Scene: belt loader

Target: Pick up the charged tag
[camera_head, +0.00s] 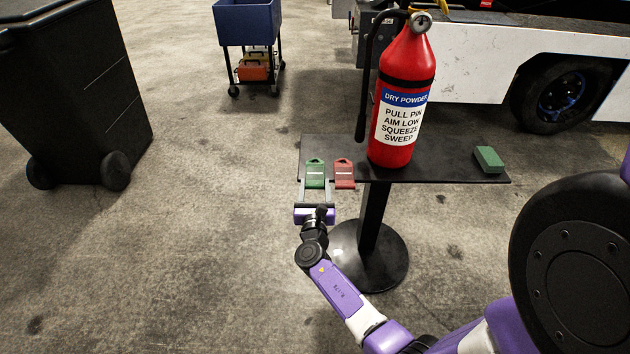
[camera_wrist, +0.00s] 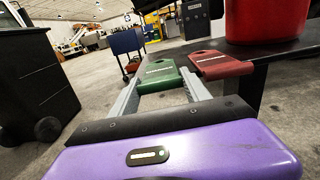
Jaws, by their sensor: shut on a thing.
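A green tag (camera_head: 315,172) with a holed tab and a pale label strip is at the left end of the small black table. It also shows in the wrist view (camera_wrist: 160,76). My gripper (camera_head: 316,182) reaches it from the front, with one finger on each side, shut on it. In the wrist view my gripper (camera_wrist: 163,88) holds the tag level between the fingers. I cannot tell whether the tag still touches the tabletop. A red tag (camera_head: 344,172) of the same shape lies just right of it, outside the fingers. The label writing is too small to read.
The black table (camera_head: 455,172) carries a red fire extinguisher (camera_head: 405,95) behind and right of the tags, and a green block (camera_head: 489,159) at its right end. A black wheeled bin (camera_head: 75,95) stands left, a blue cart (camera_head: 247,24) behind. Floor left of the table is clear.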

